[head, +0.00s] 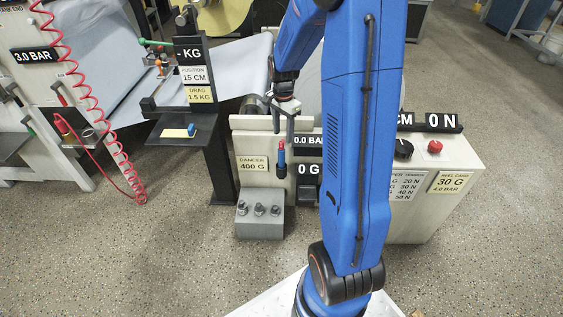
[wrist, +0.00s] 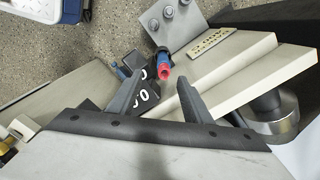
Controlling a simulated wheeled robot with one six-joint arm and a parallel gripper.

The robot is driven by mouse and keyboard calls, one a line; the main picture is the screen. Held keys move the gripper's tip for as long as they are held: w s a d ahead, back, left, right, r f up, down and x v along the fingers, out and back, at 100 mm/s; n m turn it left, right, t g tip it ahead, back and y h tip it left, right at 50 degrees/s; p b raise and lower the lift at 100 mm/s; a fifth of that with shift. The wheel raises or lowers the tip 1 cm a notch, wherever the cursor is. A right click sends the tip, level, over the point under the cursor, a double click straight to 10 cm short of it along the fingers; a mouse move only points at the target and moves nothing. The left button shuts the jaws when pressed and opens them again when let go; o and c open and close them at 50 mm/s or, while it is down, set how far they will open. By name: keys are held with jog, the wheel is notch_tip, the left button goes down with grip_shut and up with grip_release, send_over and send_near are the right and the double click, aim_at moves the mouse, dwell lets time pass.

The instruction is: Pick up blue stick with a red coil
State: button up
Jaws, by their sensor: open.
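A blue stick with a red end (head: 281,162) stands upright at the front of the pale machine, beside the 0.0 BAR label. In the wrist view the stick (wrist: 163,64) shows its red end towards the camera, with the blue part beyond. My gripper (head: 283,136) is open and just above the stick in the head view. In the wrist view the open fingers of my gripper (wrist: 161,78) lie on either side of the red end, with nothing held. I cannot tell whether they touch it. A red coiled hose (head: 95,100) hangs at the left, apart from this stick.
A grey block with several knobs (head: 260,212) sits below the stick. A black stand (head: 205,135) with a small blue piece is to the left. A control box with a red button (head: 435,147) is at the right. Open floor lies in front.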

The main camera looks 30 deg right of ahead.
aim_at(283, 150)
notch_tip(283, 150, down, 9)
jog(key=shift+w+f, duration=0.25)
jog(key=shift+f, duration=1.15)
jog(key=shift+w+f, duration=0.2)
jog(key=shift+f, duration=1.15)
jog(key=c, duration=1.1)
